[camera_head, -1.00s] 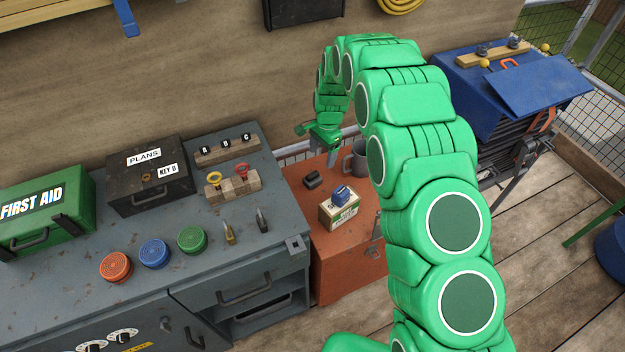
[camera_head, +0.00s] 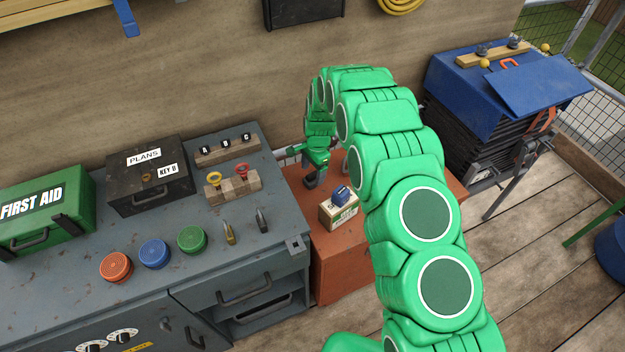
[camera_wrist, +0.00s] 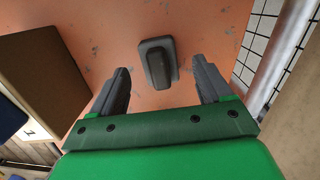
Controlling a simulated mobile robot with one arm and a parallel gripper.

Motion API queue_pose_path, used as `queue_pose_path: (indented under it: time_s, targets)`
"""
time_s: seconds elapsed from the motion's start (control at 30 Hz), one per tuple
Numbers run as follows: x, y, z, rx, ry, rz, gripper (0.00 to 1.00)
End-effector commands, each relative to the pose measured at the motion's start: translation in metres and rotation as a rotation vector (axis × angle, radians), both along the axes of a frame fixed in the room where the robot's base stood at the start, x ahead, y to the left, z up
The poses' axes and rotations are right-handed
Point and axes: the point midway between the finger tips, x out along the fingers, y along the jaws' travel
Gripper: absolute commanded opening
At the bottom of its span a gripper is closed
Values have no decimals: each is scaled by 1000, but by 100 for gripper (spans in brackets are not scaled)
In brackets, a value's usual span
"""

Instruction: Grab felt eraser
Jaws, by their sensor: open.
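The felt eraser, a dark grey block with a raised ridge-like grip (camera_wrist: 158,62), lies on the orange chest top (camera_wrist: 115,25). In the wrist view it sits just beyond and between my fingertips, with neither finger seen touching it. My gripper (camera_wrist: 161,75) is open and empty, its two dark fingers spread wider than the eraser. In the head view my gripper (camera_head: 316,168) is low over the chest, and it mostly hides the eraser beneath it.
A small carton (camera_head: 338,213) with a blue item (camera_head: 341,194) on top stands close by on the chest; the carton fills the left of the wrist view (camera_wrist: 40,85). A wire mesh and rail (camera_wrist: 285,55) edge the right.

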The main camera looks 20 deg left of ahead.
Motion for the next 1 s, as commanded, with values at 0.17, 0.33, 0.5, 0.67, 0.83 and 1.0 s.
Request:
queue_pose_path:
  time_s: [0.17, 0.33, 0.5, 0.67, 0.83, 1.0]
  targets:
    - [-3, 0, -22, -1, 2, -2, 78]
    - [-3, 0, -25, 0, 0, -2, 78]
    - [-3, 1, -25, 0, 0, -2, 71]
    - [-3, 1, -25, 0, 0, -2, 46]
    - [-3, 1, -25, 0, 1, -2, 20]
    - [-3, 1, -24, 0, 0, -2, 17]
